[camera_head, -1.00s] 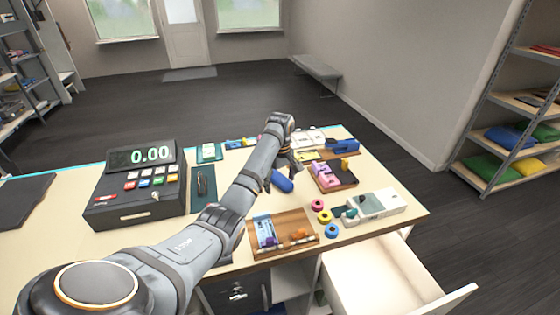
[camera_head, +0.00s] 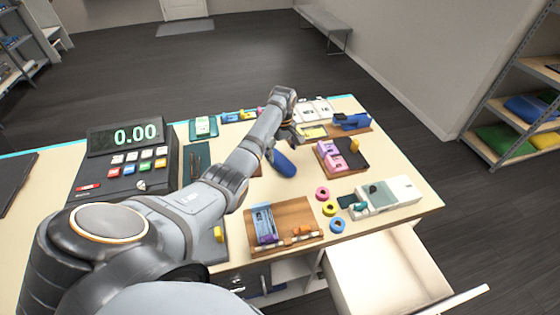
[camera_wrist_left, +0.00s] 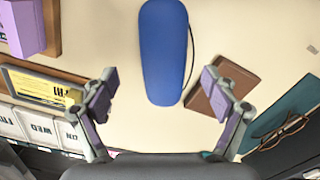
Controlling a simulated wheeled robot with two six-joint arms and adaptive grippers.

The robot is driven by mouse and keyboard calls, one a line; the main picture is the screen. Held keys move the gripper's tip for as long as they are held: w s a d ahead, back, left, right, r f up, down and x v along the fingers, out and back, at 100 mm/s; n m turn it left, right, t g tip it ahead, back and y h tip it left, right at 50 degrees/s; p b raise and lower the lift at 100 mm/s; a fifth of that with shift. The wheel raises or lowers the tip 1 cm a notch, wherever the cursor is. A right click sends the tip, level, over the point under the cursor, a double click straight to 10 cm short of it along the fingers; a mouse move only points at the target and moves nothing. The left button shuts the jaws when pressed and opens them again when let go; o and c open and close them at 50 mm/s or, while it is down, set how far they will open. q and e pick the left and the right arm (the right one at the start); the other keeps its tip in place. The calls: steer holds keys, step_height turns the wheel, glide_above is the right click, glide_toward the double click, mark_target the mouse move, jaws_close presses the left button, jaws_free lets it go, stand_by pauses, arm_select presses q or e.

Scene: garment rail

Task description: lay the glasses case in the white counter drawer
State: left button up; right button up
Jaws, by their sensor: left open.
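The glasses case is blue and oblong, lying on the cream counter (camera_head: 225,262) near the middle of the head view (camera_head: 283,162). In the wrist view the open fingers (camera_wrist_left: 160,82) stand to either side of the case's lower end, and nothing is held. The white counter drawer (camera_head: 375,270) is pulled out at the lower right and looks empty. My right gripper is out of view.
A cash register (camera_head: 125,165) stands left of the arm.

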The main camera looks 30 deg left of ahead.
mark_target(280, 158)
arm_select(q)
steer(key=shift+s+a+f+p, duration=0.15)
steer(key=shift+a+f+p, duration=0.1)
steer(key=shift+f+p, duration=0.45)
steer(key=f, duration=0.3)
steer(key=shift+a+f, duration=0.15)
steer(key=shift+a, duration=0.1)
steer(key=shift+f, duration=0.1)
steer(key=shift+d, duration=0.1)
steer(key=c, duration=1.3)
steer(key=shift+o, duration=0.2)
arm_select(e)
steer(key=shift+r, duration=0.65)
arm_select(q)
steer(key=shift+r, duration=0.2)
